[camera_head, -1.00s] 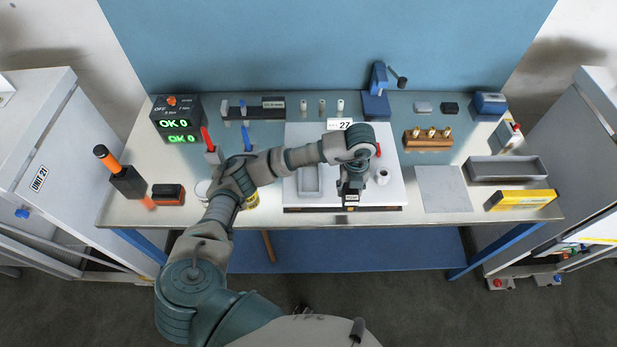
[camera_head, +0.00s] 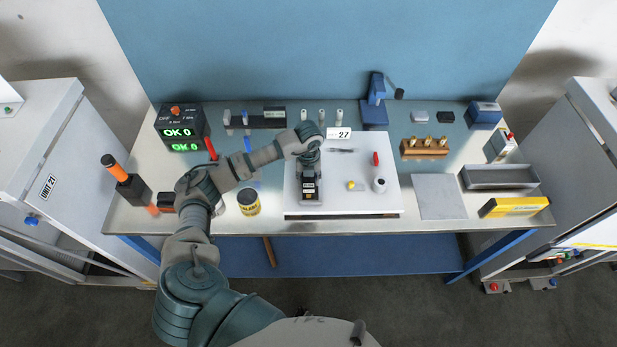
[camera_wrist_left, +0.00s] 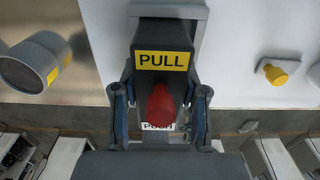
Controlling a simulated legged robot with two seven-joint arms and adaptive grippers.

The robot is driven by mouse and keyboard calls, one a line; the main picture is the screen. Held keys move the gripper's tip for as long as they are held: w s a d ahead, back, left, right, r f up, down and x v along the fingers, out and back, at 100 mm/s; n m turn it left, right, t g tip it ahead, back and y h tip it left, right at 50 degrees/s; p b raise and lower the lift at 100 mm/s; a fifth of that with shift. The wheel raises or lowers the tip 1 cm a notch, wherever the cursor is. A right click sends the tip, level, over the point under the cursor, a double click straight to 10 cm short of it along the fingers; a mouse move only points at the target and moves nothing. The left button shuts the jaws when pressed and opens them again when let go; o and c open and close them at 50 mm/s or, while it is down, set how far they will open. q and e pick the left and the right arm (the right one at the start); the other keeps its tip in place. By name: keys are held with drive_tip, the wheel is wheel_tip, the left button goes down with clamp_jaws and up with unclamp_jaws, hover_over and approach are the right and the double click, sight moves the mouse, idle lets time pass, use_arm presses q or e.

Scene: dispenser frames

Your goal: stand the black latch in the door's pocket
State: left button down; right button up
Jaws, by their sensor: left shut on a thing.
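The black latch (camera_wrist_left: 165,30) carries a yellow PULL label and a red knob in the left wrist view. My left gripper (camera_wrist_left: 160,98) is shut on it, one finger on each side. In the head view my left gripper (camera_head: 310,182) points down over the left part of the white door panel (camera_head: 342,200). The grey pocket (camera_wrist_left: 200,22) shows as a rim around the far end of the latch. The gripper and latch hide most of the pocket, so I cannot tell whether the latch is seated or just above it. My right gripper is not in view.
A bare grey plate (camera_head: 440,197) lies to the right.

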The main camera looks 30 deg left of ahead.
use_arm(q)
drive_tip(key=shift+d+f, duration=0.1)
drive_tip(key=shift+f, duration=0.05)
drive_tip(key=shift+d, duration=0.35)
drive_tip(key=c, duration=0.7)
unclamp_jaws()
drive_tip(key=shift+d, duration=0.1)
drive_tip(key=shift+c, duration=0.2)
drive_tip(key=shift+o, duration=0.6)
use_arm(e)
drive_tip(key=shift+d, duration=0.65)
use_arm(q)
drive_tip(key=shift+a, duration=0.2)
drive_tip(key=shift+a+r, duration=0.1)
drive_tip(key=shift+r, duration=0.15)
drive_tip(key=r+b, duration=0.1)
drive_tip(key=r, duration=0.4)
drive_tip(key=r+b, duration=0.1)
drive_tip(key=r, duration=0.4)
drive_tip(key=shift+d+r, duration=0.2)
drive_tip(key=shift+r, duration=0.15)
drive_tip(key=shift+a+r, duration=0.1)
drive_tip(key=shift+r, duration=0.4)
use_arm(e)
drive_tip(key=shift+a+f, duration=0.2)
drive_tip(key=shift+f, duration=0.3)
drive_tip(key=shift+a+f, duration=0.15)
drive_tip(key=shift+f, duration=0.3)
